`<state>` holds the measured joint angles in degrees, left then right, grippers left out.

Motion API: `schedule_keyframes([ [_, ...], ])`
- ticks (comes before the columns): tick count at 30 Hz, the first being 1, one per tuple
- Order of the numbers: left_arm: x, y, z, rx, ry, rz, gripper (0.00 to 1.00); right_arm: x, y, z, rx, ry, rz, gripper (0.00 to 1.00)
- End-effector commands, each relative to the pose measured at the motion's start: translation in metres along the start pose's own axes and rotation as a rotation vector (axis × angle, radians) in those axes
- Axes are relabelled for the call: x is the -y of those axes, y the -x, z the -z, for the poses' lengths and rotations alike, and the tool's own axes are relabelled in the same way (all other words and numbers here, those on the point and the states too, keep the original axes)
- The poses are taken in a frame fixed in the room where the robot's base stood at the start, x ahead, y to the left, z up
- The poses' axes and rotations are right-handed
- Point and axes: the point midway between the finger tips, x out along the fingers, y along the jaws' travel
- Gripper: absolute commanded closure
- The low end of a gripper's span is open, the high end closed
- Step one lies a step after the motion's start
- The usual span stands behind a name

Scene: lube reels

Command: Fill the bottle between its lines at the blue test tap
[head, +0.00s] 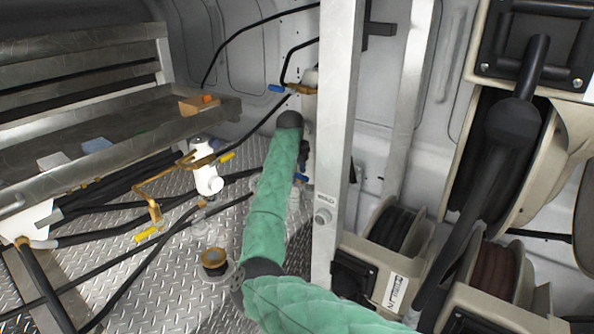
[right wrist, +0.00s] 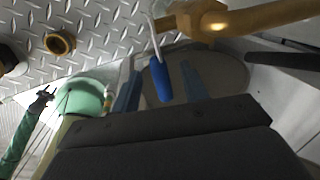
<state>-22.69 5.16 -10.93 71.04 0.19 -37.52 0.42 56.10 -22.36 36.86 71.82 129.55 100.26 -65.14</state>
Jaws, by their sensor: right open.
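In the head view my right arm in its green sleeve reaches up from the bottom. Its gripper (head: 303,156) is mostly hidden behind it, by the metal post. In the right wrist view the open gripper's fingers (right wrist: 160,76) stand either side of a blue handle (right wrist: 162,82); contact cannot be told. A brass fitting (right wrist: 210,20) is just beyond it. In the head view a blue handle (head: 301,178) shows beside the arm, and another blue-handled brass tap (head: 277,88) is higher up. I cannot make out the bottle or its lines. My left gripper cannot be identified.
The metal post (head: 338,120) stands close right of the arm, with hose reels (head: 400,232) beyond. Yellow-handled brass taps (head: 227,157) and black hoses are to the left. A brass-topped fitting (head: 214,258) stands on the tread-plate floor. A metal shelf (head: 90,160) bounds the left.

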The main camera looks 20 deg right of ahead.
Motion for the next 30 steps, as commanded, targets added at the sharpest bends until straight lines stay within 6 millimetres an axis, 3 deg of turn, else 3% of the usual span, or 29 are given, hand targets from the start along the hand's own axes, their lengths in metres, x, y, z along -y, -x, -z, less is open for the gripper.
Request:
schedule_keyframes([
  [1, 0.0, 0.0, 0.0, 0.0, 0.0, 0.0, 0.62, 0.0, 0.0, 0.0, 0.0, 0.0, 0.0, 0.58],
  [6, 0.001, 0.0, 0.0, 0.0, 0.001, 0.0, 0.62, 0.0, 0.0, 0.0, 0.0, 0.0, 0.0, 0.91],
  [8, 0.001, 0.0, 0.0, 0.0, 0.001, 0.001, 0.62, 0.0, 0.0, 0.0, 0.0, 0.0, 0.0, 1.0],
  [14, -0.001, 0.006, 0.001, 0.0, 0.0, -0.001, 0.62, 0.001, 0.004, -0.002, -0.035, 0.008, -0.001, 1.0],
  [21, 0.0, 0.021, 0.004, 0.0, 0.0, -0.001, 0.62, 0.003, 0.013, -0.007, -0.215, 0.045, -0.002, 1.0],
  [30, 0.0, 0.023, 0.004, 0.0, 0.0, 0.0, 0.62, 0.003, 0.014, -0.009, -0.297, 0.059, -0.001, 1.0],
])
